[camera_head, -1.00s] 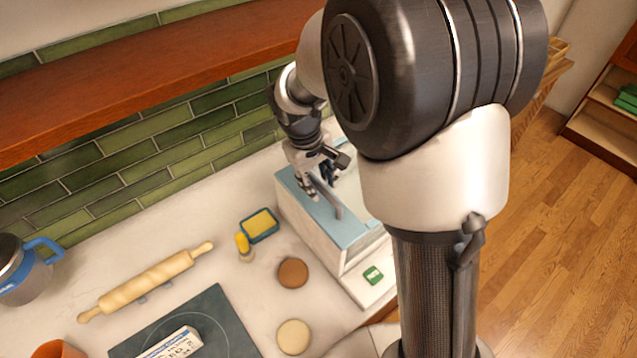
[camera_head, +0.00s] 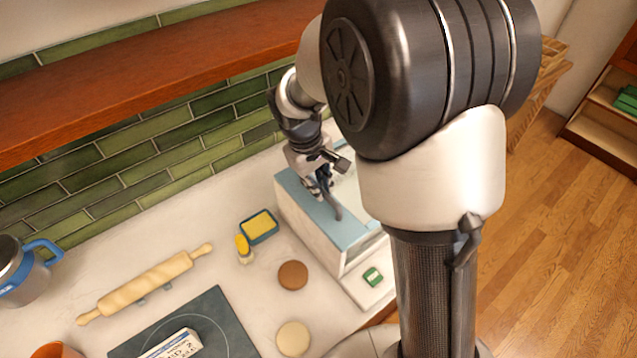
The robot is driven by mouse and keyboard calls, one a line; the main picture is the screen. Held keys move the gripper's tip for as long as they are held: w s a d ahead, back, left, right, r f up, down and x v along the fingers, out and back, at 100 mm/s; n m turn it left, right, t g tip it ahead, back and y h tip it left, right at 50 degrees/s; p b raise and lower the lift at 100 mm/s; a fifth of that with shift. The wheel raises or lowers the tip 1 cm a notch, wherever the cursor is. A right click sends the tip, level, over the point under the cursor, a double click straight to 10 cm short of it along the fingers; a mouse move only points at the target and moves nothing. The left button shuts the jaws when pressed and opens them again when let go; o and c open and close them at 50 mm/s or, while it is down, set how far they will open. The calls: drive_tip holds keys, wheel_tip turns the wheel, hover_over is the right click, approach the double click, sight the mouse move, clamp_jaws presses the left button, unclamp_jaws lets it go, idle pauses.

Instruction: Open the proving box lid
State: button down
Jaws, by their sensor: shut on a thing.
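The proving box (camera_head: 311,239) is a white box with a pale blue top at the right end of the counter. Its lid (camera_head: 352,232) lies flat, and it looks closed. A dark grey bar handle (camera_head: 337,211) stands on the lid. My gripper (camera_head: 325,193) points down over the lid and is shut on the handle. The fingers hide the far part of the handle, and my arm hides the box's right side.
A yellow sponge in a blue dish (camera_head: 259,226), a small yellow-topped item (camera_head: 243,247) and two round discs (camera_head: 292,275) lie left of the box. A rolling pin (camera_head: 145,283) lies further left. A wooden shelf (camera_head: 150,75) hangs above the counter.

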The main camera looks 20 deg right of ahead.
idle(0.4)
drive_tip(key=s+a, duration=0.4)
drive_tip(key=a, duration=0.5)
drive_tip(key=s+a, duration=0.3)
drive_tip(key=a, duration=0.6)
drive_tip(key=s+a, duration=0.4)
drive_tip(key=a, duration=0.5)
drive_tip(key=shift+s+a, duration=0.3)
drive_tip(key=shift+a, duration=0.1)
drive_tip(key=c, duration=1.6)
unclamp_jaws()
wheel_tip(320, 180, up, 12)
drive_tip(key=a, duration=0.2)
drive_tip(key=shift+s, duration=0.4)
drive_tip(key=shift+a+f, duration=0.1)
